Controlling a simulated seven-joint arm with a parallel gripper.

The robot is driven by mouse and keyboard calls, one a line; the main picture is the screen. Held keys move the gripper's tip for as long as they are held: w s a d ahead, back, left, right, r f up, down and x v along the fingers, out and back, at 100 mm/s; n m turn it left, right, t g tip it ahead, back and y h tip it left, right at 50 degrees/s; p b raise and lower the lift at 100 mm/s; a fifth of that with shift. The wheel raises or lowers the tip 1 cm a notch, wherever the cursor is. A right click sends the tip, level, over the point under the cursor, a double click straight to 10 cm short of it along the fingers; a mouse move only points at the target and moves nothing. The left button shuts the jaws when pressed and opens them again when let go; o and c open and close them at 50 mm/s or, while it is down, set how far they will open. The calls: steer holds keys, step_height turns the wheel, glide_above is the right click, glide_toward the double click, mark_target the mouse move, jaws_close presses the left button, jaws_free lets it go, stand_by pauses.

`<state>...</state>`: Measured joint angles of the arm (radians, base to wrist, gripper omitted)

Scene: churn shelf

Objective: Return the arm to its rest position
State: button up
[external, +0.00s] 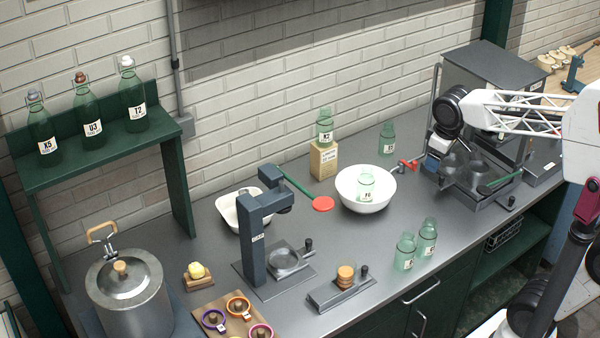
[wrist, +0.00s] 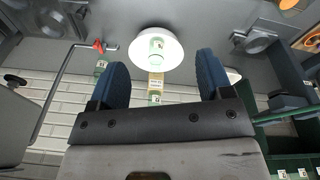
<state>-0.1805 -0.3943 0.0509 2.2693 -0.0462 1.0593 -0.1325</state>
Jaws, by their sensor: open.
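My gripper (wrist: 162,75) shows in the wrist view with its two blue fingers spread wide apart and nothing between them. In the external view my arm reaches in from the right edge, and its wrist is above the right part of the counter, near the grey metal machine (external: 487,75). My gripper's fingers are hard to make out there. A white bowl (external: 352,202) with a green bottle (external: 366,184) in it stands left of my wrist. The bowl also shows beyond the fingertips in the wrist view (wrist: 139,50).
Two bottles (external: 405,252) stand at the counter's front edge. Bottle K2 (external: 324,128) stands on a box (external: 323,161), and another bottle (external: 387,137) stands behind the bowl. Three stoppered bottles are on the green shelf (external: 100,153). A dark press (external: 252,235) and pot (external: 128,295) are left.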

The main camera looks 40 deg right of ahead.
steer(key=s+d+f+m, duration=0.2)
steer(key=s+d+f, duration=0.1)
steer(key=s, duration=0.3)
steer(key=s+d+f+m, duration=0.2)
steer(key=s+d+f, duration=0.2)
steer(key=s, duration=0.3)
steer(key=shift+d+f+t, duration=0.25)
steer(key=shift+f+t, duration=0.15)
steer(key=shift+f, duration=0.4)
